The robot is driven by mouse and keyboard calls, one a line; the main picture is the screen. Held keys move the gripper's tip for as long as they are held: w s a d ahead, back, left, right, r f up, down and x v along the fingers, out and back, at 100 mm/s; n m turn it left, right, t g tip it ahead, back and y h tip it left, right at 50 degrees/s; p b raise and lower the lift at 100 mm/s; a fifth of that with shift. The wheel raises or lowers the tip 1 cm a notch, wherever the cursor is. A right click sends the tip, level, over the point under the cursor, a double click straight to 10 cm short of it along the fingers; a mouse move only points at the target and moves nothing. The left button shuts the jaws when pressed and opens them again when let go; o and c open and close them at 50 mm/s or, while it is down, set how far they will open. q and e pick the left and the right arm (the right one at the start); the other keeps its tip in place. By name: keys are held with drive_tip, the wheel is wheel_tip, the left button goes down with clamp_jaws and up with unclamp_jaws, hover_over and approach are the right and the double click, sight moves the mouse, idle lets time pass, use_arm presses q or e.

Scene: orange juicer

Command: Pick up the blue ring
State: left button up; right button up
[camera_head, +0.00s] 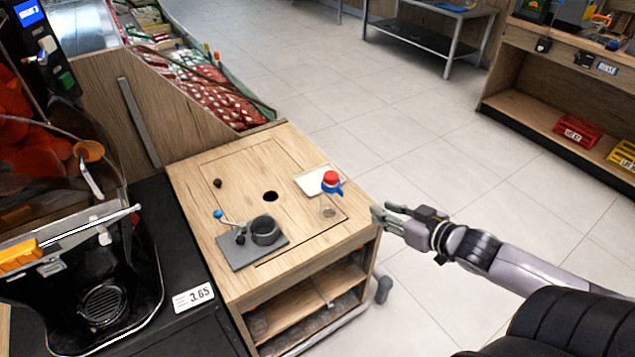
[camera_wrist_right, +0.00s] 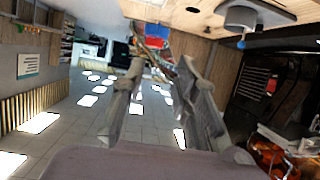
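The blue ring (camera_head: 334,189) sits right under a red cap (camera_head: 331,177) on what looks like a small clear container, near the right edge of the wooden counter top. My left gripper is not in view.
A white tray (camera_head: 308,182) lies beside the red cap. A dark cup (camera_head: 265,231) stands on a grey plate (camera_head: 236,255), with a blue-ended handle nearby. The counter (camera_head: 215,185) has a dark round hole. The juicer machine (camera_head: 95,250) stands at left. Open floor lies at right.

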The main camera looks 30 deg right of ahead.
sight(342, 191)
drive_tip(key=x, duration=1.6)
drive_tip(key=shift+w+d+f, duration=0.15)
drive_tip(key=shift+w, duration=0.25)
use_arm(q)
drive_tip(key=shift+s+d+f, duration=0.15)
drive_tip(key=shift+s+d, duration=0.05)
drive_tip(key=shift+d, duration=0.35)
use_arm(e)
clamp_jaws()
